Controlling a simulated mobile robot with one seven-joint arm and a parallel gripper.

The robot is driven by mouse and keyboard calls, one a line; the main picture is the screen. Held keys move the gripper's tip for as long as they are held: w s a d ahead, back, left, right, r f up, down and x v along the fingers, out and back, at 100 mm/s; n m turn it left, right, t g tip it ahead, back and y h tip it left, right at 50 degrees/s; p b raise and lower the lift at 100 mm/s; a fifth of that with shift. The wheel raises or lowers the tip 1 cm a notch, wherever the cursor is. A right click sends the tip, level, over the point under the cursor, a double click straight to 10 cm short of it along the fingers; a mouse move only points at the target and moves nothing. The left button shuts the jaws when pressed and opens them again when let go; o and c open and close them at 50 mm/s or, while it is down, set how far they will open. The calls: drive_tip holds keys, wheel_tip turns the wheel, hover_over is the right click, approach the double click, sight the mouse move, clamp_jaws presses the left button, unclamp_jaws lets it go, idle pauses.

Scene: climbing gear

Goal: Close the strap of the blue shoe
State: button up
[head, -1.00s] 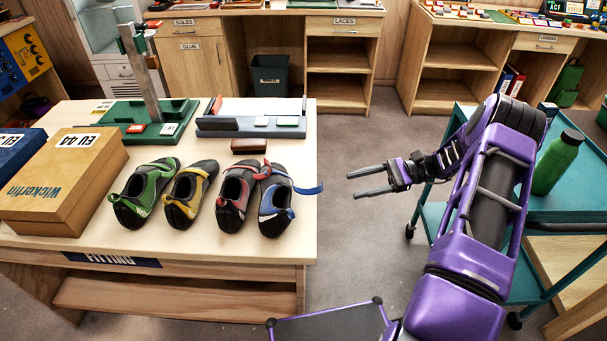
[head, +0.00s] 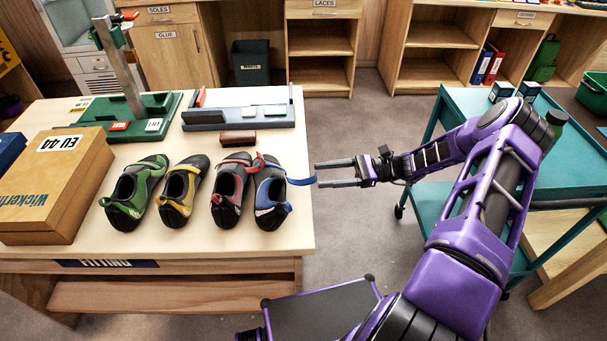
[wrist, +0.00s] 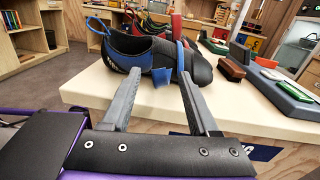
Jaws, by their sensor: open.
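The blue shoe (head: 268,198) is the rightmost of the shoes on the fitting table, near its right edge. Its blue strap (head: 300,181) sticks out to the right, past the table edge, with its free end by my fingertips. My gripper (head: 318,174) is open at the table's right edge. In the wrist view the blue shoe (wrist: 130,55) lies sideways ahead, and the strap's end (wrist: 162,77) hangs between the fingers of my gripper (wrist: 160,88). I cannot tell whether a finger touches the strap.
Red (head: 229,190), yellow (head: 181,192) and green (head: 134,194) shoes stand left of the blue one. A brown block (head: 238,138) and a grey fixture (head: 236,118) lie behind. A shoe box (head: 55,185) is at left. A teal cart (head: 440,195) stands at right.

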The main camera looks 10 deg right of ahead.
sight(315, 176)
drive_tip(key=a, duration=0.6)
drive_tip(key=shift+w+a, duration=0.1)
drive_tip(key=shift+w, duration=0.25)
drive_tip(key=shift+c, duration=0.3)
clamp_jaws()
idle(0.8)
